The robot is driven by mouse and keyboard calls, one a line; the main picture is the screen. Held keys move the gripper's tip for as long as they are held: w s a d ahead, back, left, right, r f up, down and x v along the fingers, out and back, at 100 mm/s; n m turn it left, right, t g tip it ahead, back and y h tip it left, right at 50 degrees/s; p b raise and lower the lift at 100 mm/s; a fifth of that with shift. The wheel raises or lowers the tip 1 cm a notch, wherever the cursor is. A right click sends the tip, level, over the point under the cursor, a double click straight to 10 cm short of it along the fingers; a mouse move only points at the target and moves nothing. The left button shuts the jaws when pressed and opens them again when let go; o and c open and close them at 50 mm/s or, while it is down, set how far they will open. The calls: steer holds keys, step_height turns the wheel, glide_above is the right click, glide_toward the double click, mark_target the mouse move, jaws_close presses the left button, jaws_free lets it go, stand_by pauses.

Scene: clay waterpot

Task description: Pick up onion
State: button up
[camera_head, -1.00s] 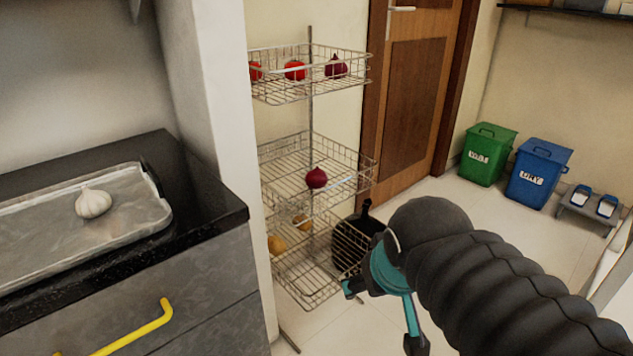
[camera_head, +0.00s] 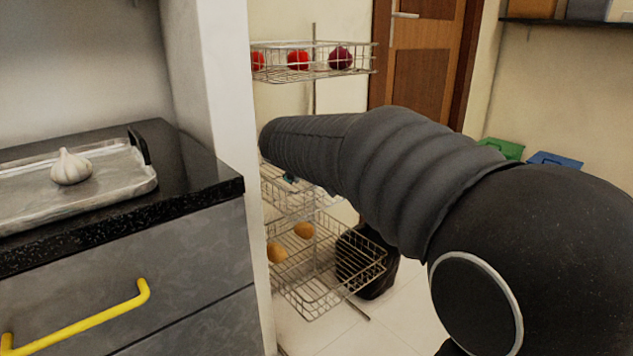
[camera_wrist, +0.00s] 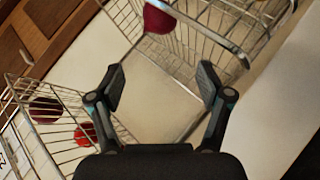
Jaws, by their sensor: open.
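In the wrist view, a dark red onion (camera_wrist: 158,18) sits in a wire basket at the top of the picture, partly cut off. My gripper (camera_wrist: 162,85) is open and empty, its two fingers apart, with the onion beyond the fingertips and not touched. In the head view my arm hides this onion and most of the middle basket (camera_head: 290,200). Another dark red onion (camera_head: 341,58) lies in the top basket (camera_head: 345,73) with red tomatoes (camera_head: 298,60). That onion also shows in the wrist view (camera_wrist: 45,110), beside a tomato (camera_wrist: 85,132).
The bottom basket (camera_head: 325,300) holds potatoes (camera_head: 276,252). A black container (camera_head: 370,262) stands beside it. A wall edge (camera_head: 225,100) and the counter (camera_head: 205,187) with a garlic bulb (camera_head: 71,166) on a tray (camera_head: 30,215) are left of the rack.

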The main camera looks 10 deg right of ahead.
steer(key=x, duration=1.3)
steer(key=shift+w+d+f, duration=0.2)
steer(key=shift+w+f, duration=0.05)
steer(key=c, duration=1)
